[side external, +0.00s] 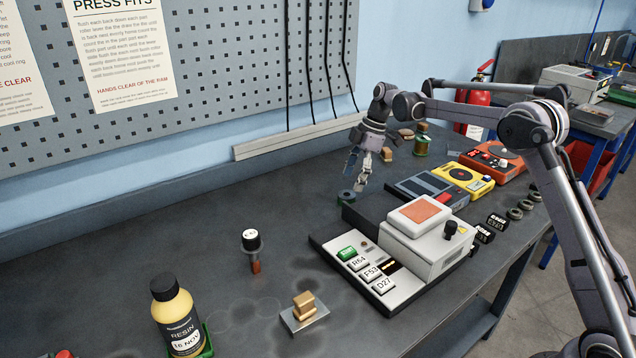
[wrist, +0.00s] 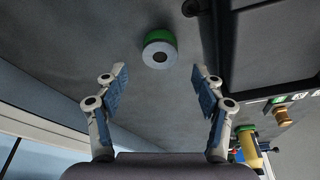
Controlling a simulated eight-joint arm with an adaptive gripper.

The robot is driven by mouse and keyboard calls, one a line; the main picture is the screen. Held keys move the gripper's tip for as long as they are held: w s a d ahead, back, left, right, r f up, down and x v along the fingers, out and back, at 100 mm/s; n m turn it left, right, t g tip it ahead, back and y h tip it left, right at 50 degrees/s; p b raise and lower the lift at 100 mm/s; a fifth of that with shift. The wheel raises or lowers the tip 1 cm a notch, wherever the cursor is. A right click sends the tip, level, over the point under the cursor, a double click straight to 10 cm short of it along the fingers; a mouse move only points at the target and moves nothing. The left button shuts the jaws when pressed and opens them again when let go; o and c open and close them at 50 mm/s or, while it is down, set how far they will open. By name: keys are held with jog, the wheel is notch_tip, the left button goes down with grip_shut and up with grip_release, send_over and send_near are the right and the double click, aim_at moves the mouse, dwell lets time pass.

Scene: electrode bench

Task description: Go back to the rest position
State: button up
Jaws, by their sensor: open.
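My gripper (side external: 357,172) hangs fingers down over the back of the dark bench, behind the white press device. In the wrist view my gripper (wrist: 160,88) has its two blue-padded fingers spread wide apart with nothing between them. A small green and grey round piece (side external: 346,197) lies on the bench below the fingertips. It also shows beyond the fingertips in the wrist view (wrist: 159,49), apart from both fingers.
The white device (side external: 425,245) with labelled keys stands mid-bench. Yellow (side external: 463,180) and orange (side external: 492,160) units sit right. The left bench is mostly clear.

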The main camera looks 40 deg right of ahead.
jog(key=x, duration=0.4)
jog(key=shift+a+f, duration=0.1)
jog(key=shift+f, duration=0.1)
notch_tip(320, 180, up, 4)
jog(key=s+d+r, duration=0.7)
jog(key=d, duration=0.2)
jog(key=m, duration=0.1)
send_over(347, 194)
jog(key=a, duration=0.9)
jog(key=w+a+f, duration=0.1)
jog(key=a+f, duration=0.3)
jog(key=a, duration=0.1)
jog(key=shift+w, duration=0.35)
jog(key=shift+d+r, duration=0.1)
